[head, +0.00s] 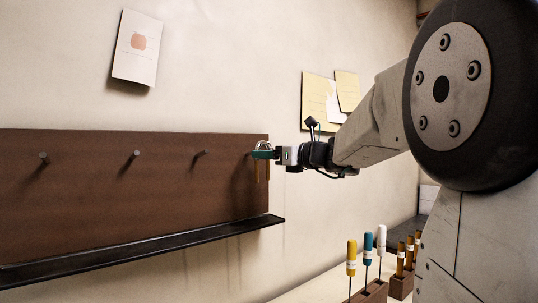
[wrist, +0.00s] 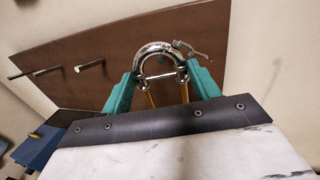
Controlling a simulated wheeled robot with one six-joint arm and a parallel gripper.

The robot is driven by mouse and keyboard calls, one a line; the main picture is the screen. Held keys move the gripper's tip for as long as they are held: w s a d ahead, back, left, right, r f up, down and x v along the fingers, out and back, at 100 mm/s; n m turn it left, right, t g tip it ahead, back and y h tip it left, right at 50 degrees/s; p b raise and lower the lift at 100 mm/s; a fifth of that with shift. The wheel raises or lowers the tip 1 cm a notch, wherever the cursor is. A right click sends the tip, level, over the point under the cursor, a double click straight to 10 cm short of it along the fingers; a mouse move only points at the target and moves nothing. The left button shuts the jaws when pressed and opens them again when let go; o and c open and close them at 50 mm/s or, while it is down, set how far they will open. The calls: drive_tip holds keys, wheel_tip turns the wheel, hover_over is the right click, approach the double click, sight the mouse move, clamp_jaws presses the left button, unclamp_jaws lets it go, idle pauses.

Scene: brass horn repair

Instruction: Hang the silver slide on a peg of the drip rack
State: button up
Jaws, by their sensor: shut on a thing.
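My gripper (head: 263,154) is at the right end of the drip rack's brown board (head: 100,190). In the wrist view its green fingers (wrist: 160,88) are shut on the silver slide (wrist: 152,49), a shiny U-shaped tube with brass-coloured legs. The slide's bow points up and its legs hang down between the fingers. In the head view the slide is small and partly hidden by the fingers. Three bare pegs show on the board: left (head: 43,157), middle (head: 136,154) and right (head: 200,153). I cannot tell whether the slide touches a peg behind it.
A black drip tray (head: 150,245) runs below the board. Handled tools in wooden blocks (head: 370,291) stand on the bench at the lower right. A paper with an orange drawing (head: 138,47) and yellow notes (head: 317,98) are on the wall.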

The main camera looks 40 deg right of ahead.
drive_tip(key=w, duration=0.2)
drive_tip(key=w+f, duration=0.1)
drive_tip(key=w, duration=0.1)
drive_tip(key=shift+w+a+f, duration=0.1)
drive_tip(key=shift+w+f, duration=0.05)
drive_tip(key=shift+w, duration=0.2)
drive_tip(key=shift+f, duration=0.2)
idle(0.6)
drive_tip(key=o, duration=1.1)
drive_tip(key=shift+w, duration=0.1)
drive_tip(key=shift+r, duration=0.1)
